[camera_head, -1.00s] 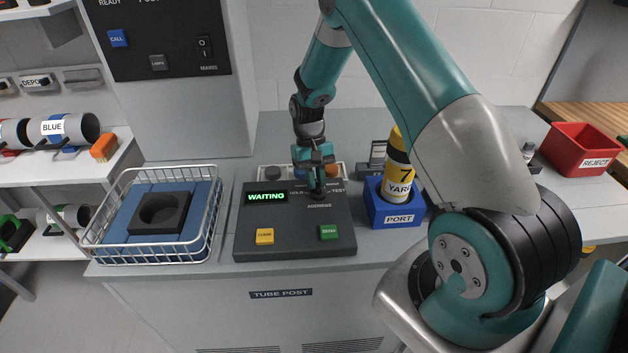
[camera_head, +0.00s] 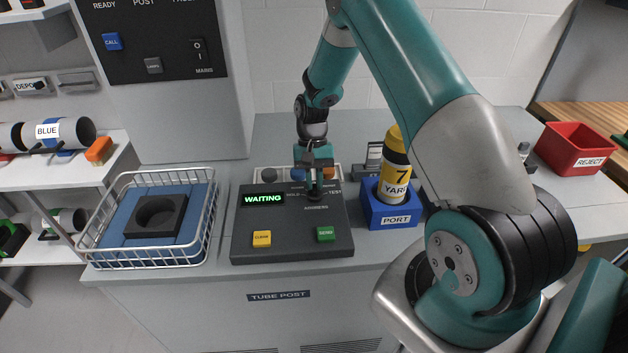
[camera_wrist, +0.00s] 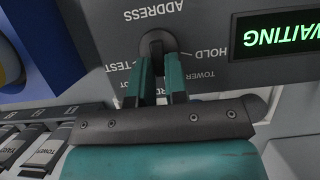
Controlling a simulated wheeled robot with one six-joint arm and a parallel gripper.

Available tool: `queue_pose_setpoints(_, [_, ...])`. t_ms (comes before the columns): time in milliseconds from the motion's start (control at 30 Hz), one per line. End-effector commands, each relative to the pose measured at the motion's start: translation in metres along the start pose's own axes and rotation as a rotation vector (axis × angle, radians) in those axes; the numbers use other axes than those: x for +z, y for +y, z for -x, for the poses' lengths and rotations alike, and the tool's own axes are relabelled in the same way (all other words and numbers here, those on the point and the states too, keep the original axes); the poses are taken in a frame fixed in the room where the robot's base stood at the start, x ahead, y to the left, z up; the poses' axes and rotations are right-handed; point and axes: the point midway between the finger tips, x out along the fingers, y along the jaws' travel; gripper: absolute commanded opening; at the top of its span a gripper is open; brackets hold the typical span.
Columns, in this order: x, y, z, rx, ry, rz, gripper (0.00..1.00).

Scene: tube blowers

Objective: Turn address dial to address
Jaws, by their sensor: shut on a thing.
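The address dial (camera_wrist: 157,43) is a small dark knob on the grey control panel (camera_head: 290,228). My gripper (camera_wrist: 157,70) is shut on the dial, with one teal finger on each side of it, in the wrist view. The wrist view shows the word ADDRESS and the labels HOLD, TEST and TOWER around the dial, upside down. Fingers hide part of the label ring, so the dial's exact setting cannot be told. In the head view my gripper (camera_head: 315,190) covers most of the dial. The display (camera_head: 263,199) reads WAITING in green.
A yellow CLEAR button (camera_head: 262,239) and a green SEND button (camera_head: 326,234) sit at the panel's front. The blue PORT block (camera_head: 392,213) with a yellow-and-black carrier (camera_head: 395,160) stands close right. A wire basket (camera_head: 150,258) is left, a red REJECT bin (camera_head: 577,148) far right.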

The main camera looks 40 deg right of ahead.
Motion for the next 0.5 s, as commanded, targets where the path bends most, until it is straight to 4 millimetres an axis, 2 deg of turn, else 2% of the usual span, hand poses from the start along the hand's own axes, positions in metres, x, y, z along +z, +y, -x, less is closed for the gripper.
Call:
queue_pose_setpoints(33, [-0.001,-0.001,0.0018,-0.002,0.006,0.002,0.21])
queue_pose_setpoints(100, [-0.0008,-0.0008,0.0015,-0.002,0.005,0.002,0.37])
queue_pose_setpoints(133, [-0.0007,-0.0008,0.0014,-0.001,0.004,0.002,0.39])
queue_pose_setpoints(367, [-0.0004,-0.0004,0.0007,0.0,0.002,0.001,0.39])
queue_pose_setpoints(500, [-0.001,-0.0003,0.0067,-0.001,0.003,0.001,0.39])
